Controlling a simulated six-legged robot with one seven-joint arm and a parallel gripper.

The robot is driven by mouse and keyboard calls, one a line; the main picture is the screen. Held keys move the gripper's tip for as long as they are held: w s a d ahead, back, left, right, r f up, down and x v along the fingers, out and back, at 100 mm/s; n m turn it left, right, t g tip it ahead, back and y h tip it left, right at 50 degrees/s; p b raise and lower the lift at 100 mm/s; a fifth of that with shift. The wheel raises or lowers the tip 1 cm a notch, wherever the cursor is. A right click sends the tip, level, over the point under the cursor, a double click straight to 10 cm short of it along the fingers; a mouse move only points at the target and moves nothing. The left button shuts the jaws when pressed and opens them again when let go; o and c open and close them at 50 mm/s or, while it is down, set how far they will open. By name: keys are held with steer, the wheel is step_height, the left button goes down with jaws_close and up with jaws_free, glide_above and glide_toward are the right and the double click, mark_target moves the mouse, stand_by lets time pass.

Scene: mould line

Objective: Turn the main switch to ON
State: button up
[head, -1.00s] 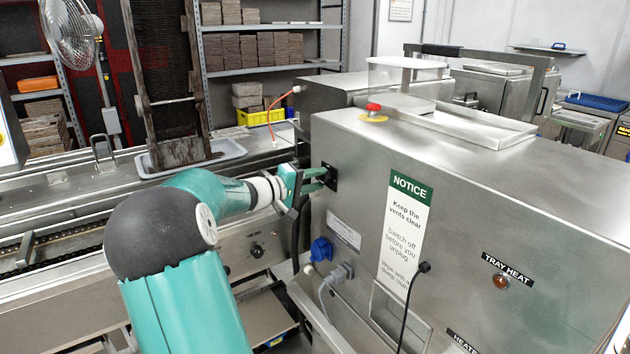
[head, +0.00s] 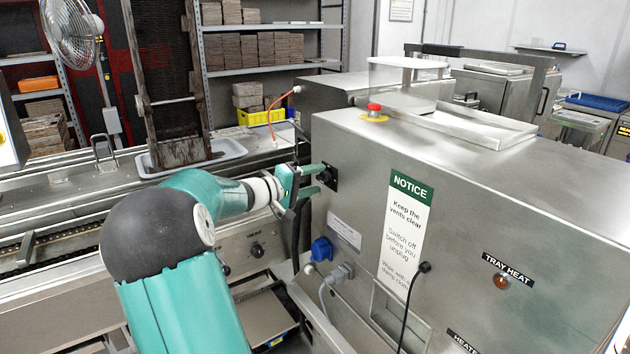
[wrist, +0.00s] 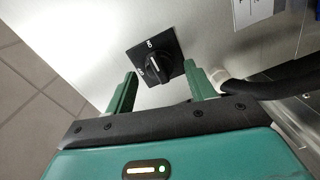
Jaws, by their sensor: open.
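The main switch (wrist: 153,65) is a black rotary knob with a white pointer line on a black square plate, on the steel side of the machine cabinet. In the head view the switch plate (head: 327,177) is partly behind my fingers. My gripper (wrist: 160,92) is open, with one green finger on each side of the knob and a little short of it. In the head view my gripper (head: 318,179) faces the plate. The fingers appear apart from the knob.
The steel cabinet (head: 470,190) fills the right side, with a red emergency button (head: 374,110) on top. A black hose (wrist: 275,85) runs close to the right finger.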

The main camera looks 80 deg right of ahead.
steer(key=v, duration=1.3)
steer(key=shift+r, duration=0.1)
steer(key=w+a+f+n+t+y, duration=0.1)
steer(key=w+a+f+t+y, duration=0.15)
steer(key=a, duration=0.55)
steer(key=w+a+f+n+t+y, duration=0.2)
steer(key=a+t, duration=0.2)
steer(key=a, duration=0.4)
steer(key=w+a+f+n+t+y, duration=0.1)
steer(key=w+a+f+t+y, duration=0.1)
steer(key=a+t, duration=0.35)
steer(key=s+a+n+t+y, duration=0.1)
steer(key=a+n+t+y, duration=0.4)
steer(key=a, duration=2.6)
steer(key=shift+s+n+y, duration=0.35)
steer(key=shift+n+y, duration=0.45)
steer(key=shift+y, duration=0.05)
